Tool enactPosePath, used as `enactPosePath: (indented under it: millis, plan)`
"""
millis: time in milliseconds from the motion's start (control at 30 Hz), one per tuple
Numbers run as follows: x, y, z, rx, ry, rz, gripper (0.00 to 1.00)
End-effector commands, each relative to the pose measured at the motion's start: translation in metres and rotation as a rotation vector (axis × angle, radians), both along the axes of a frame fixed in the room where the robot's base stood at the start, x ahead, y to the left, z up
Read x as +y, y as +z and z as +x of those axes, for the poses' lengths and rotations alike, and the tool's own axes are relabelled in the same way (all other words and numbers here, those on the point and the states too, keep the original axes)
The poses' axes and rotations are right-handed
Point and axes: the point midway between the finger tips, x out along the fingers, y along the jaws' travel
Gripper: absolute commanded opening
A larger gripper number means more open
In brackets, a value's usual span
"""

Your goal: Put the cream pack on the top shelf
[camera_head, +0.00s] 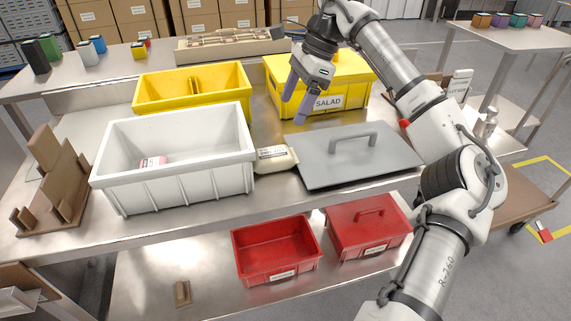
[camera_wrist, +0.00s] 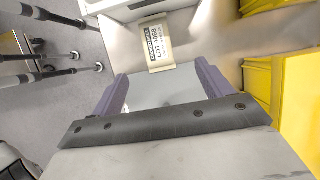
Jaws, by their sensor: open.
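The cream pack (camera_head: 275,158) lies on the steel table between the white bin and the grey lid, its printed label facing up. It also shows in the wrist view (camera_wrist: 154,45), beyond my fingertips and a little left of centre. My gripper (camera_head: 296,97) is open and empty, its purple fingers pointing down above the area behind the grey lid and in front of the yellow SALAD bin. In the wrist view my open gripper (camera_wrist: 162,73) has the lid's grey surface between its fingers. A raised shelf (camera_head: 110,66) runs along the back of the table.
The white bin (camera_head: 180,195) holds a small pink-labelled pack (camera_head: 152,162). The grey lid (camera_head: 352,168) has a raised handle. Yellow bins (camera_head: 192,105) stand behind; red bins (camera_head: 275,265) sit below. Small boxes (camera_head: 88,54) and a brown tray (camera_head: 230,48) occupy the back shelf. A brown stepped stand (camera_head: 55,195) is left.

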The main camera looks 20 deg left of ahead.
Motion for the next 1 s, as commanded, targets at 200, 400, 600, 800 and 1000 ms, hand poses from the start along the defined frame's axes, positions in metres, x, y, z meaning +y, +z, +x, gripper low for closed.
enactPosePath:
  millis: [200, 400, 600, 800, 1000]
  plan:
    - [0.013, -0.038, -0.010, 0.004, 0.004, -0.001, 0.78]
    - [0.022, -0.067, -0.016, 0.002, 0.002, 0.000, 0.78]
    - [0.025, -0.079, -0.020, 0.002, 0.001, -0.001, 0.78]
    - [0.029, -0.105, -0.030, 0.003, 0.002, 0.000, 0.78]
    - [0.035, -0.123, -0.033, 0.001, 0.001, 0.001, 0.78]
